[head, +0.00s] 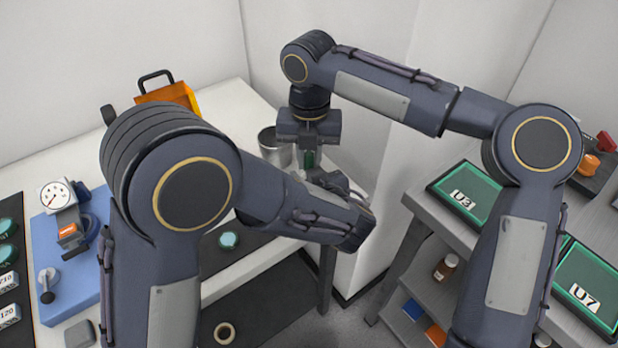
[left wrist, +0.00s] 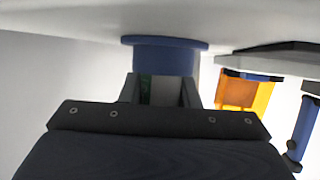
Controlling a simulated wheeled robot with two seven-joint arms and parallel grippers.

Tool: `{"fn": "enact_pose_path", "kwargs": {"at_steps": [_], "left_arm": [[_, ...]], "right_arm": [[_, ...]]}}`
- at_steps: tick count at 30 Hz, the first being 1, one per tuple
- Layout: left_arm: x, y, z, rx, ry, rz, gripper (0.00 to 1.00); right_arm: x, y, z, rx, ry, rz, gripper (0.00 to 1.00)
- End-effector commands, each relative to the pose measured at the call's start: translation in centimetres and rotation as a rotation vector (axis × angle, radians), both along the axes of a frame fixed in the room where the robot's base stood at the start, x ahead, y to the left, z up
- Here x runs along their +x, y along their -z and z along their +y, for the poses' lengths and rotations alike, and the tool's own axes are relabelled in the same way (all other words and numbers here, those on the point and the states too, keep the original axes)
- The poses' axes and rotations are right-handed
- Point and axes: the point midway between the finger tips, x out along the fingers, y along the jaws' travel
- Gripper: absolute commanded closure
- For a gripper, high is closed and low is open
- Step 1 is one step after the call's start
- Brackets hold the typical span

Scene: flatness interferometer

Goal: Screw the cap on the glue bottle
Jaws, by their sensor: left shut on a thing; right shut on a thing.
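My right gripper (head: 309,150) points straight down beside the table's far right corner and is shut. A dark green piece (head: 309,160) shows at its fingertips, just above my left gripper (head: 320,178). My left gripper comes in from below, behind my left forearm, and is shut. In the left wrist view, a dark green sliver (left wrist: 146,90) shows between the left fingers (left wrist: 162,92); it looks like the glue bottle. The cap is mostly hidden by the right fingers. I cannot tell whether cap and bottle touch.
A metal cup (head: 273,147) stands close behind the grippers on the white table (head: 235,105). An orange case (head: 172,93) is at the back. A dial gauge (head: 57,195) stands on a blue base at left. A grey bench (head: 425,205) with green-edged trays is at right.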

Motion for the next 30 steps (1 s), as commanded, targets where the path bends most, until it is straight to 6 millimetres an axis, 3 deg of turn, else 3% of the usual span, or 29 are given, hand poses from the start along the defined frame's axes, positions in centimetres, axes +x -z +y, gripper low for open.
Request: {"fn": "enact_pose_path", "kwargs": {"at_steps": [4, 5, 10, 19, 30], "left_arm": [[0.0, 0.0, 0.0, 0.0, 0.0, 0.0, 1.0], [0.0, 0.0, 0.0, 0.0, 0.0, 0.0, 1.0], [0.0, 0.0, 0.0, 0.0, 0.001, 0.0, 1.0], [0.0, 0.0, 0.0, 0.0, 0.0, 0.0, 1.0], [0.0, 0.0, 0.0, 0.0, 0.0, 0.0, 1.0]], "right_arm": [[0.0, 0.0, 0.0, 0.001, -0.003, 0.0, 1.0], [0.0, 0.0, 0.0, 0.001, -0.003, 0.0, 0.81], [0.0, 0.0, 0.0, 0.0, -0.004, 0.0, 0.61], [0.0, -0.3, 0.0, 0.0, -0.004, -0.001, 0.61], [0.0, -4.4, 0.0, 0.0, -0.005, -0.001, 0.61]]}}
